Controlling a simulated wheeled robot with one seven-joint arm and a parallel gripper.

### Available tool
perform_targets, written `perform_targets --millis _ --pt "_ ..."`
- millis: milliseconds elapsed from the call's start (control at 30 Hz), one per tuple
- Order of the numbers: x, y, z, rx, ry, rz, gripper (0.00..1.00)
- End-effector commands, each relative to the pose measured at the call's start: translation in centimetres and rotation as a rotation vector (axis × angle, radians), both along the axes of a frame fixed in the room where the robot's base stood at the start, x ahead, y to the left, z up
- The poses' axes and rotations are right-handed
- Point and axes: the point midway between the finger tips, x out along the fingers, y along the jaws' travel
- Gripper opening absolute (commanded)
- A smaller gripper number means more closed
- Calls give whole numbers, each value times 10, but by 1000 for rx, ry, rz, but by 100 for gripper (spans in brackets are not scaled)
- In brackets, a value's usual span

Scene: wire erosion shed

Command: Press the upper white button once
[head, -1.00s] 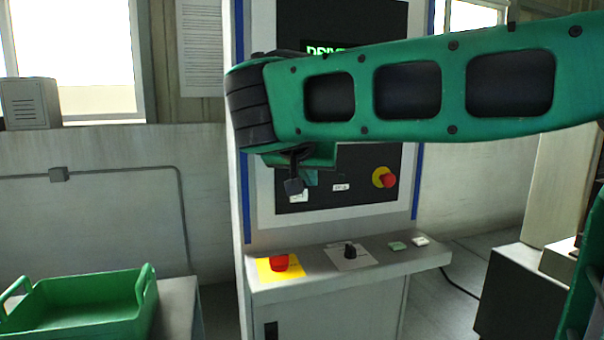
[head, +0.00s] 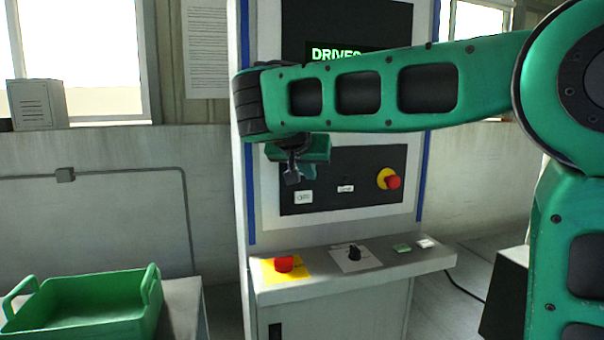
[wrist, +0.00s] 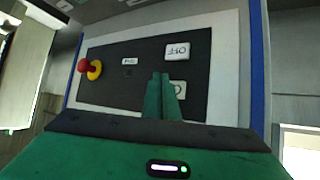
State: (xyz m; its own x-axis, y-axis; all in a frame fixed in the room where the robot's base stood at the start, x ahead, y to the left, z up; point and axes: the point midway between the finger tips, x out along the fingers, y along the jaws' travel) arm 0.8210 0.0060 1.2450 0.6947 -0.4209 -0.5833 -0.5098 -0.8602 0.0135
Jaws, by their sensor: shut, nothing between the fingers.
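The upright dark panel (head: 330,200) carries two white buttons. The lower button (head: 303,197) reads OFF and shows in the wrist view (wrist: 177,52), where the picture is upside down. The upper button (wrist: 180,86) is partly covered by my fingers in the wrist view, and in the head view it is hidden behind my gripper. My gripper (head: 292,178) is shut and empty in front of the panel. Its green fingertips (wrist: 161,76) overlap the left side of the upper button in the wrist view. I cannot tell whether they touch it.
A red knob on a yellow collar (head: 389,180) sits on the panel's right. The ledge below has a red button on a yellow plate (head: 284,264), a black selector (head: 354,253) and small green and white buttons. A green crate (head: 85,300) stands lower left.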

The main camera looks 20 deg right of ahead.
Motion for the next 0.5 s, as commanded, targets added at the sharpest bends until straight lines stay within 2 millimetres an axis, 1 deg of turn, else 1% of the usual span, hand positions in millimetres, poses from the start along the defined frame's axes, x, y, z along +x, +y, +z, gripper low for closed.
perform_targets --millis 33,200,500 --pt "5 0 0 1 1 0 0" --pt "16 0 0 1 0 -1 0" --pt "21 1 0 1 0 1 0"
